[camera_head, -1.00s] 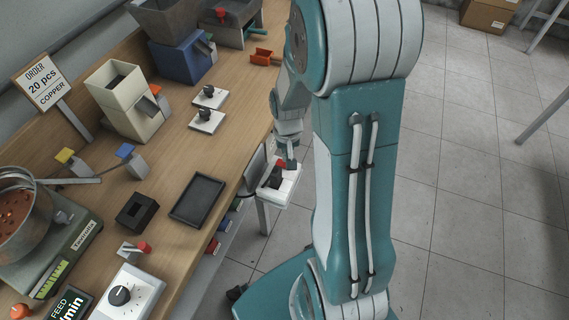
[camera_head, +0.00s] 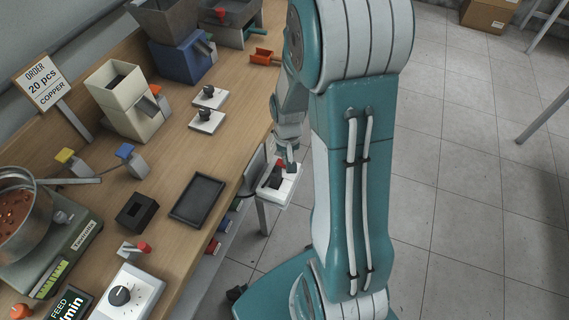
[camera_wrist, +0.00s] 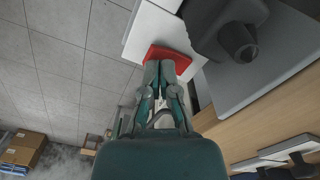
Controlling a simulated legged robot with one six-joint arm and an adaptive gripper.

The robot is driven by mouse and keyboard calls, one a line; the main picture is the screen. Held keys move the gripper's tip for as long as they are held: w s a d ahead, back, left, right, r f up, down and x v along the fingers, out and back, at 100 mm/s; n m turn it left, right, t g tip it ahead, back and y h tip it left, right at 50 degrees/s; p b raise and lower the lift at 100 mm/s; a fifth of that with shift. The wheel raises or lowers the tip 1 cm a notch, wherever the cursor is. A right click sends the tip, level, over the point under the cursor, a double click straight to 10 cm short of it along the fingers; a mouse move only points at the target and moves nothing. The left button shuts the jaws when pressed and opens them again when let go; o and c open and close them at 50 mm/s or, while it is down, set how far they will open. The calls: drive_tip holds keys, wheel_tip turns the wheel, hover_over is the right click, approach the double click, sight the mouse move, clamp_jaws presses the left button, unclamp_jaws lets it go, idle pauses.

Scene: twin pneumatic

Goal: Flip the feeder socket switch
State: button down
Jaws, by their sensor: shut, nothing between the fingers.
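The white feeder socket (camera_head: 286,190) is at the table's front edge, with a dark plug (camera_head: 273,179) in it. Its red switch (camera_head: 280,164) is partly hidden by my gripper (camera_head: 292,167). In the wrist view, the red switch (camera_wrist: 182,62) lies right at the tips of my gripper (camera_wrist: 160,66), which is shut with nothing between its fingers. The fingertips overlap the switch's near edge; whether they touch it I cannot tell. The white socket face (camera_wrist: 150,30) and the dark plug (camera_wrist: 236,42) show beyond and to the right.
The wooden table (camera_head: 165,160) runs along the left. Open tiled floor (camera_head: 460,200) lies to the right.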

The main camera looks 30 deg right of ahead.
drive_tip(key=shift+f, duration=0.5)
drive_tip(key=shift+r, duration=3.55)
drive_tip(key=s+a+r+n+t, duration=0.2)
drive_tip(key=s+a+r, duration=0.3)
drive_tip(key=r, duration=0.4)
drive_tip(key=s+a+r+n+t, duration=0.2)
drive_tip(key=s+a+r, duration=0.4)
drive_tip(key=r, duration=0.4)
drive_tip(key=shift+s+r+t, duration=0.25)
drive_tip(key=shift+s+t, duration=0.55)
drive_tip(key=shift+s, duration=0.05)
